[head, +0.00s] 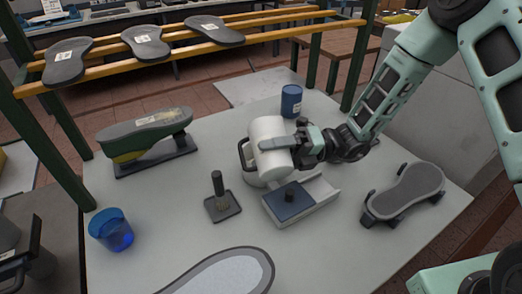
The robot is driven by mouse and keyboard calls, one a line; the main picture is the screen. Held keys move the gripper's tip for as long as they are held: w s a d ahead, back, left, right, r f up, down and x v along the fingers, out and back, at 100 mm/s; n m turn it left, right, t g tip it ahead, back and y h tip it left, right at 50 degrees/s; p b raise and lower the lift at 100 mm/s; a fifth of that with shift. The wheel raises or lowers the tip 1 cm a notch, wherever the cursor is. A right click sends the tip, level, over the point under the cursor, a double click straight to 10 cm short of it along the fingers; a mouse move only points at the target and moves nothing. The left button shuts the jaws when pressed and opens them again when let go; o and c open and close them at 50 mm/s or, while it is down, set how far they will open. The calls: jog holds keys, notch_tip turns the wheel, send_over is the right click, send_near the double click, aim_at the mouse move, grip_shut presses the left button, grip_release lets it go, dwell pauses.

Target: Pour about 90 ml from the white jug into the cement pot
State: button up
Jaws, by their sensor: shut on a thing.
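The white jug (267,130) is held above the middle of the table, tilted slightly in the picture. My gripper (276,143) is shut on it, with one grey finger across its near side and the arm coming in from the right. A dark handle loop shows at the left of the jug. A pale, rounded vessel (256,179) shows directly below the jug and is mostly hidden by it; it may be the cement pot, but I cannot tell. No liquid stream is visible, and the jug's contents are hidden.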

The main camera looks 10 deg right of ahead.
jog(key=shift+r+m+p, duration=0.2)
jog(key=shift+m+p, duration=0.2)
jog(key=shift+p, duration=0.05)
jog(key=shift+w+f+m+t+p, duration=0.1)
jog(key=shift+f+m+t+p, duration=0.1)
jog(key=shift+m+p, duration=0.55)
jog(key=shift+w+f+m+t+p, duration=0.1)
jog(key=shift+f+m+t+p, duration=0.1)
jog(key=shift+m+p, duration=0.5)
dwell(1.0)
jog(key=shift+s+f+n+b, duration=0.1)
jog(key=shift+f+n+b, duration=0.1)
jog(key=shift+n+b, duration=0.45)
jog(key=shift+s+n+b, duration=0.15)
jog(key=shift+n+b, duration=0.35)
jog(key=shift+b, duration=0.5)
jog(key=shift+r+n+g, duration=0.2)
jog(key=shift+n+g, duration=0.1)
jog(key=shift+g, duration=0.1)
jog(key=shift+r, duration=0.25)
